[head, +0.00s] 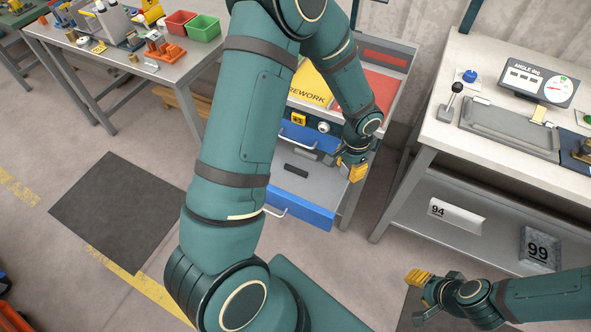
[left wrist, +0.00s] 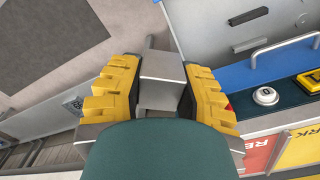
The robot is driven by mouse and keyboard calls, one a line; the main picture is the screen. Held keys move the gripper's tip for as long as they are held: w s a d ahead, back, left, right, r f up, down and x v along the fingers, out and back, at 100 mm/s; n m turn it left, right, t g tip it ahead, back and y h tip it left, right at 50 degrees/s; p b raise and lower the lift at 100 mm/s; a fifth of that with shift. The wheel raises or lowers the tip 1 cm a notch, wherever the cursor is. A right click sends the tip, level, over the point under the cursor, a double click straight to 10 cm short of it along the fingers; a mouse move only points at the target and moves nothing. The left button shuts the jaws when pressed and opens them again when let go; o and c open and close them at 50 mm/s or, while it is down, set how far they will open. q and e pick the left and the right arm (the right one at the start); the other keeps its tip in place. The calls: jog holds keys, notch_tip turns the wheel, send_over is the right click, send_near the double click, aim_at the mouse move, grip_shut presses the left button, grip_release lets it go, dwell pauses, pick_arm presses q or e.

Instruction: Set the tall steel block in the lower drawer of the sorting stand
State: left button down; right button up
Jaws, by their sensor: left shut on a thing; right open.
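The tall steel block (left wrist: 162,68) is a plain grey block gripped between the yellow fingers of my left gripper (left wrist: 160,90) in the left wrist view. In the head view my left gripper (head: 352,170) hangs by the right side of the lower drawer, and the block cannot be made out clearly there. The lower drawer (head: 302,208) of the sorting stand is pulled out, with a blue front and grey inside. It also shows in the left wrist view (left wrist: 215,25). My right gripper (head: 430,290) is open and empty at the lower right.
The upper drawer (head: 310,139) has a blue front and handle. A dark bar (head: 296,170) lies in the lower drawer. Yellow REWORK (head: 308,92) and red (head: 365,95) areas top the stand. A workbench (head: 430,130) stands to the right; a dark mat (head: 115,210) lies left.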

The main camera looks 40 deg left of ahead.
pick_arm(q)
jog(key=w+a+f+m+b, duration=0.25)
jog(key=a+f+m, duration=0.3)
jog(key=f, duration=0.35)
jog(key=w+a+f+m+b, duration=0.25)
jog(key=a+f+m, duration=0.3)
jog(key=f, duration=0.45)
jog(key=b, duration=0.2)
send_over(319, 192)
notch_tip(319, 192, down, 6)
jog(key=shift+r, duration=0.2)
jog(key=shift+d+f+b, duration=0.1)
jog(key=shift+f+b, duration=0.55)
jog(key=shift+f, duration=1.5)
jog(key=shift+f, duration=0.15)
jog(key=c, duration=0.7)
grip_release()
jog(key=shift+c, duration=0.2)
